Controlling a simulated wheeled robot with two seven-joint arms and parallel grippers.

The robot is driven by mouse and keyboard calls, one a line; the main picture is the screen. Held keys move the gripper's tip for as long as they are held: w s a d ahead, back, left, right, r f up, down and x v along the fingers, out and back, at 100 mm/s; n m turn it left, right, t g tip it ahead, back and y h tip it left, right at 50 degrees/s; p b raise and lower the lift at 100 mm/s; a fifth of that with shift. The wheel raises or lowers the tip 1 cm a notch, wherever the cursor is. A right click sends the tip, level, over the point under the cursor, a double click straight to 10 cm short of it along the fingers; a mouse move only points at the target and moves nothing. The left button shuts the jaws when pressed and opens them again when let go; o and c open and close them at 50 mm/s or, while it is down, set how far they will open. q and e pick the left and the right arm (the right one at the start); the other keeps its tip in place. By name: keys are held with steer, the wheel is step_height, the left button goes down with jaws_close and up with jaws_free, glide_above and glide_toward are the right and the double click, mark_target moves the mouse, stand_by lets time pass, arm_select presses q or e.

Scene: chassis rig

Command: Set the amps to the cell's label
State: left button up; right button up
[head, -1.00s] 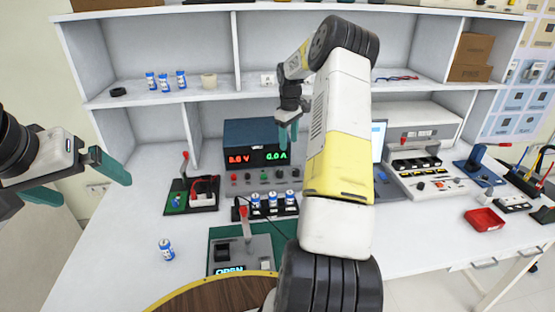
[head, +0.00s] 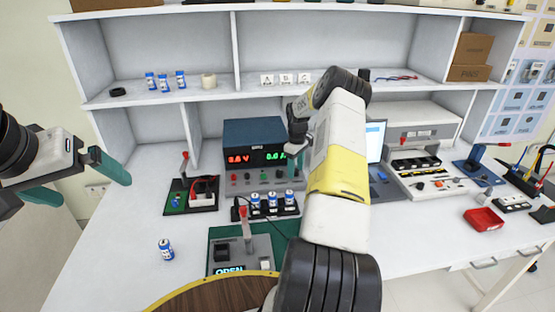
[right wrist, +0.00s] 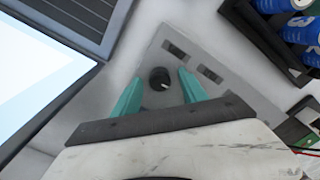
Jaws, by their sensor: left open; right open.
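The power supply (head: 254,133) stands on the bench under the shelf, with a red volts readout (head: 238,159) and a green amps readout (head: 276,156) partly covered by my arm. My right gripper (head: 296,165) is open in front of the supply's right side. In the right wrist view, a black knob (right wrist: 159,79) on a grey panel (right wrist: 190,62) lies between the open fingers; I cannot tell whether they touch it. A blue and white cell (head: 166,250) stands alone at front left; its label is too small to read. My left gripper (head: 95,190) is open and empty at far left.
A black rack (head: 264,208) holds several blue cells before the supply. A grey fixture (head: 240,251) with an OPEN display stands nearer. The left bench is mostly clear.

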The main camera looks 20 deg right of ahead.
jaws_close()
steer(key=shift+m, duration=0.4)
steer(key=m, duration=1.1)
stand_by(0.6)
jaws_free()
